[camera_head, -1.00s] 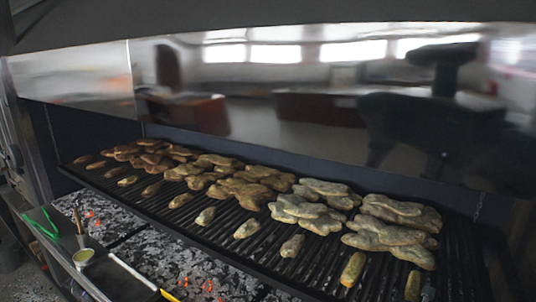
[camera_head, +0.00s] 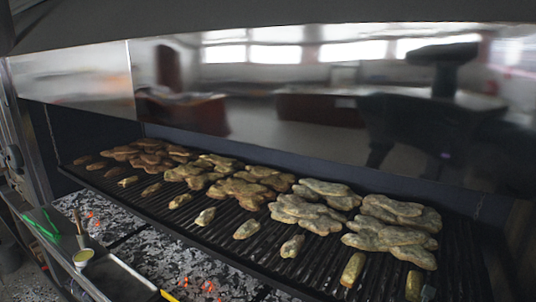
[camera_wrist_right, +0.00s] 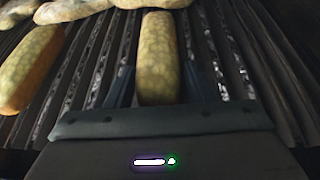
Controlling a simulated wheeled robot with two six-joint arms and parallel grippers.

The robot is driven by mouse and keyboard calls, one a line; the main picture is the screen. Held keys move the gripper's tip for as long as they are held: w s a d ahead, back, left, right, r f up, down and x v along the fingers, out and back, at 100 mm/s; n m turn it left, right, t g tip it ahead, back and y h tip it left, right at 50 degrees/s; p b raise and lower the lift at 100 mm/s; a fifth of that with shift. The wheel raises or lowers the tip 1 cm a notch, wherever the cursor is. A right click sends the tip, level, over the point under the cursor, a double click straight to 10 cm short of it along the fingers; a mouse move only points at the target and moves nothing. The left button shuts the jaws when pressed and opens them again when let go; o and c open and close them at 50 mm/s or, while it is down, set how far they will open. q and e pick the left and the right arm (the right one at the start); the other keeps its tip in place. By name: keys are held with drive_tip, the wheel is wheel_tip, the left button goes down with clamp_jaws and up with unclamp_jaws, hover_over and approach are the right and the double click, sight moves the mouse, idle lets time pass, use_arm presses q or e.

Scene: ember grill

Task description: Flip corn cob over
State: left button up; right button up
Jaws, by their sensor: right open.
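In the right wrist view a yellow-green corn cob (camera_wrist_right: 160,55) lies lengthwise on the grill bars, its near end between the two dark fingers of my right gripper (camera_wrist_right: 160,88). The gripper is open, with one finger on each side of the cob. I cannot tell whether the fingers touch it. A second cob (camera_wrist_right: 28,70) lies to the left, outside the fingers. In the head view the rightmost cob (camera_head: 413,285) lies at the front of the grill, with another cob (camera_head: 352,269) to its left. My left gripper is not in view.
The black grill grate (camera_head: 325,255) carries several more cobs along its front and flat browned pieces (camera_head: 395,228) behind them. Glowing coals (camera_head: 190,270) lie below the front edge. A shiny metal hood (camera_head: 330,100) overhangs the back.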

idle(0.4)
drive_tip(key=o, duration=0.6)
drive_tip(key=shift+c, duration=0.2)
